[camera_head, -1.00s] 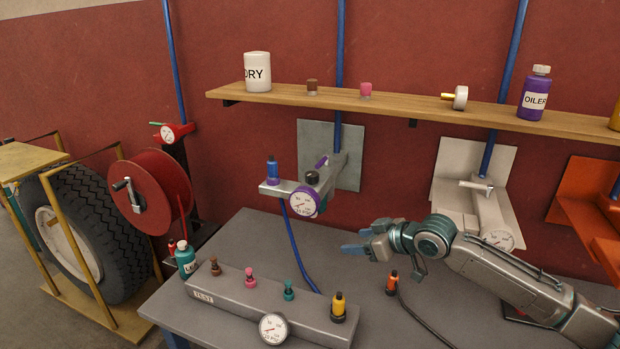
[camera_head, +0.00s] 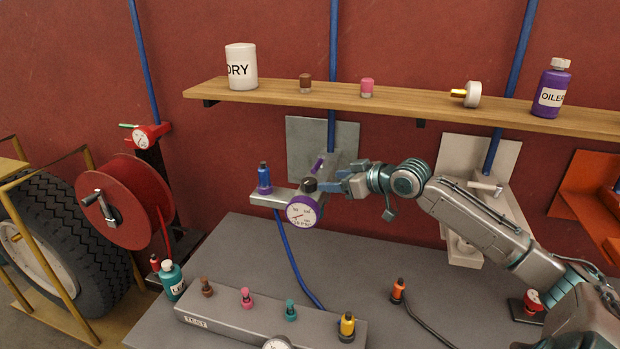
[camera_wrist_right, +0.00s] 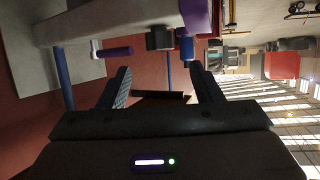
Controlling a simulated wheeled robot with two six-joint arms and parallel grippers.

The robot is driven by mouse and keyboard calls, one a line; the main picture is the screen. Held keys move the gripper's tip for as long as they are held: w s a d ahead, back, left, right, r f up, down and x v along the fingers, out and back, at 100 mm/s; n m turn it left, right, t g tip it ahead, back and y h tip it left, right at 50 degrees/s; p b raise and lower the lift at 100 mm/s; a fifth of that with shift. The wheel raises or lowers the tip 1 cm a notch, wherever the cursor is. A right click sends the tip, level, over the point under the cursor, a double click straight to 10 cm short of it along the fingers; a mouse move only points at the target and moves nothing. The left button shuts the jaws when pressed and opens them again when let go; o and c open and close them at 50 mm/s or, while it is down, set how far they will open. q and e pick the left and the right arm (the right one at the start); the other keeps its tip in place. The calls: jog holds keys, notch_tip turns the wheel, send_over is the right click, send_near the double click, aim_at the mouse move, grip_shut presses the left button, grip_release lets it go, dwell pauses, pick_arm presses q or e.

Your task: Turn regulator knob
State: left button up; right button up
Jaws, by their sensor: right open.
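The regulator with a purple-rimmed gauge (camera_head: 303,212) is mounted on a grey wall plate (camera_head: 305,140) above the workbench. Its black knob (camera_head: 310,185) sits on top, just above the gauge. The knob also shows at the top of the right wrist view (camera_wrist_right: 159,39), ahead of the fingers. My right gripper (camera_head: 332,183) is open, its blue fingertips just right of the knob; I cannot tell in the head view whether they touch it. In the wrist view no object fills the gap between the fingers (camera_wrist_right: 163,78). My left gripper is not in view.
A blue fitting (camera_head: 264,178) stands on the regulator's left end. A purple lever (camera_head: 318,166) is behind the knob. A wooden shelf (camera_head: 400,109) runs above. The grey test block (camera_head: 255,318) lies below on the bench, with an orange-topped fitting (camera_head: 398,290) to its right.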

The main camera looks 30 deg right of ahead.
aim_at(312, 181)
jog(key=p+x, duration=0.1)
jog(key=x, duration=0.3)
jog(key=shift+w, duration=0.1)
jog(key=shift+w+a+p, duration=0.2)
jog(key=shift+w+p, duration=0.1)
jog(key=shift+p, duration=0.25)
jog(key=p+x, duration=0.1)
jog(key=x, duration=0.2)
jog(key=shift+w+a+f+p, duration=0.1)
jog(key=shift+w+f+p, duration=0.15)
jog(key=shift+w+p, duration=0.1)
jog(key=shift+w+a+f, duration=0.1)
jog(key=shift+w+f, duration=0.1)
jog(key=shift+w, duration=0.05)
jog(key=shift+f, duration=0.1)
jog(key=shift+w, duration=0.1)
jog(key=c, duration=1)
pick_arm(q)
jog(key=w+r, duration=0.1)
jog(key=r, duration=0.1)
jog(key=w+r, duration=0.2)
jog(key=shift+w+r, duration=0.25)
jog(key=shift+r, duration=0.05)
pick_arm(e)
jog(key=shift+m, duration=0.3)
